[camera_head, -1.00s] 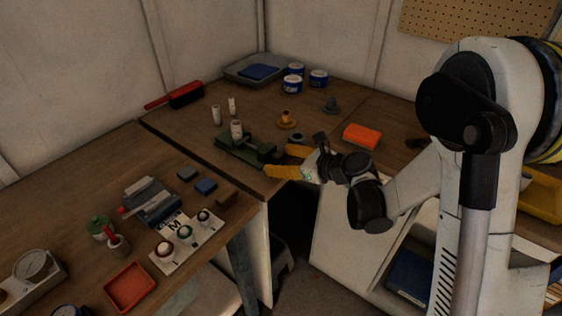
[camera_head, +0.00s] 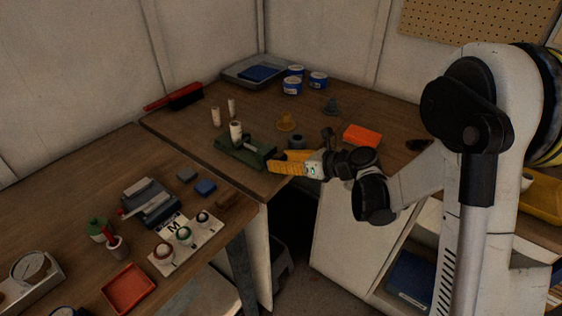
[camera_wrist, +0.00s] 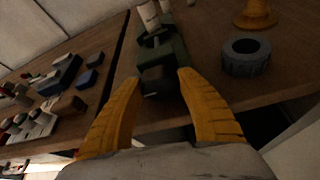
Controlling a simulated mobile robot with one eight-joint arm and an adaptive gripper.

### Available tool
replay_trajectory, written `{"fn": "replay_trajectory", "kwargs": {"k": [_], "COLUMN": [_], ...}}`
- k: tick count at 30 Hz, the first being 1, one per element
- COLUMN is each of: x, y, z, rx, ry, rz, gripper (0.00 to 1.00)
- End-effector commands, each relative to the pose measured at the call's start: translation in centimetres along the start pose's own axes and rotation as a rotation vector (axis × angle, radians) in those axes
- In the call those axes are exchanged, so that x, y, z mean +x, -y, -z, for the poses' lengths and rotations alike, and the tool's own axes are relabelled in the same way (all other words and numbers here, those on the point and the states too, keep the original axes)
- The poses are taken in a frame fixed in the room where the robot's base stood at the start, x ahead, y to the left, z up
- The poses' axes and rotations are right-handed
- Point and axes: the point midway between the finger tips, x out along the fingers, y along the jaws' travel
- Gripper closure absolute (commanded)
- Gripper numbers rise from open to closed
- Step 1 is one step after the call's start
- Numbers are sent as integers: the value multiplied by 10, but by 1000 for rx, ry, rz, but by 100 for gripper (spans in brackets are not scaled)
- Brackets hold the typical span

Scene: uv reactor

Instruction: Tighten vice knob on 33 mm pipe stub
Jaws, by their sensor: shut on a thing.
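The green vice (camera_head: 232,152) sits near the front edge of the back table, and it also shows in the wrist view (camera_wrist: 172,52). A pale pipe stub (camera_head: 236,130) stands upright in it; its top is cut off in the wrist view (camera_wrist: 149,15). The dark vice knob (camera_wrist: 158,82) is at the near end of the vice, between the orange fingers of my gripper (camera_wrist: 160,92). My gripper (camera_head: 284,164) is shut on the knob. In the head view the fingers hide the knob.
A dark ring (camera_wrist: 246,56) lies right of the vice, near an orange conical part (camera_head: 287,122). Two more pale stubs (camera_head: 215,117) stand behind the vice. An orange box (camera_head: 362,135) lies to the right. The table edge runs just below my gripper.

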Motion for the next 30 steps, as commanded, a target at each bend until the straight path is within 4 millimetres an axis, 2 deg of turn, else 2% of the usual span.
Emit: {"fn": "replay_trajectory", "kwargs": {"k": [4, 5, 7, 16, 19, 23, 30], "x": [0, 0, 0, -1, -7, -29, -83], "y": [0, 0, 0, 0, 0, 1, 1], "z": [0, 0, 0, 0, 0, 0, 0], "rx": [-2, -2, -3, -3, -2, -2, -1], "ry": [-1, -1, -1, -1, 0, 0, 0], "rz": [0, 0, 1, 1, 3, 5, 5], "gripper": [86, 53, 32, 32, 32, 32, 32]}}
